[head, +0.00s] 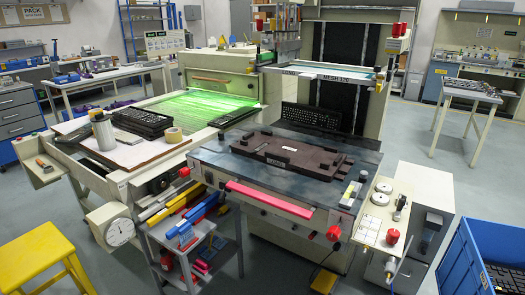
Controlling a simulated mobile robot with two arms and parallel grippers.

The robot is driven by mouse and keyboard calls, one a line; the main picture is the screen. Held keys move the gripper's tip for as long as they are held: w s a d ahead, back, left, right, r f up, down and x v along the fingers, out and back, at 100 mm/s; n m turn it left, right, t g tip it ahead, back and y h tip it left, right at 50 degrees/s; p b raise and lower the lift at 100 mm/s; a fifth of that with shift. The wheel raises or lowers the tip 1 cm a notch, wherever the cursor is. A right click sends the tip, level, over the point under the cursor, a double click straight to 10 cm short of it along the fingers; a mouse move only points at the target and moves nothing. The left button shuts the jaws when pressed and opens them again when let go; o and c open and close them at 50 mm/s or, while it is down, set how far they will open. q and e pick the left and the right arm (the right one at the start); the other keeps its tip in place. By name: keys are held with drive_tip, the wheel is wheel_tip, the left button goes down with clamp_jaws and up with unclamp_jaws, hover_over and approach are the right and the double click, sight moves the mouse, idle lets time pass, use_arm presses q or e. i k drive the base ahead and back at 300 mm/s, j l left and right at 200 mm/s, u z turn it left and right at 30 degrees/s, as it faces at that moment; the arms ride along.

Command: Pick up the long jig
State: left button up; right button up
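A long, flat, dark brown jig (300,160) with raised blocks and notched edges lies on the dark grey bed (220,157) of the printing machine in the middle of the view. Nothing is holding it. A black keyboard (311,117) is at the back edge of the bed, just behind the jig. Neither of my grippers is in view.
A pink-red bar (269,199) runs along the bed's front edge. A side panel with a red knob (392,237) is at right. Left are stacked black keyboards (142,122), a can and tape. A yellow stool (38,250) and blue crate (480,242) stand in front.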

sight(324, 164)
drive_tip(key=i+u, duration=0.15)
drive_tip(key=u, duration=0.25)
drive_tip(key=i+l+u, duration=0.15)
drive_tip(key=u, duration=0.3)
drive_tip(key=i+l+u, duration=0.15)
drive_tip(key=u, duration=0.25)
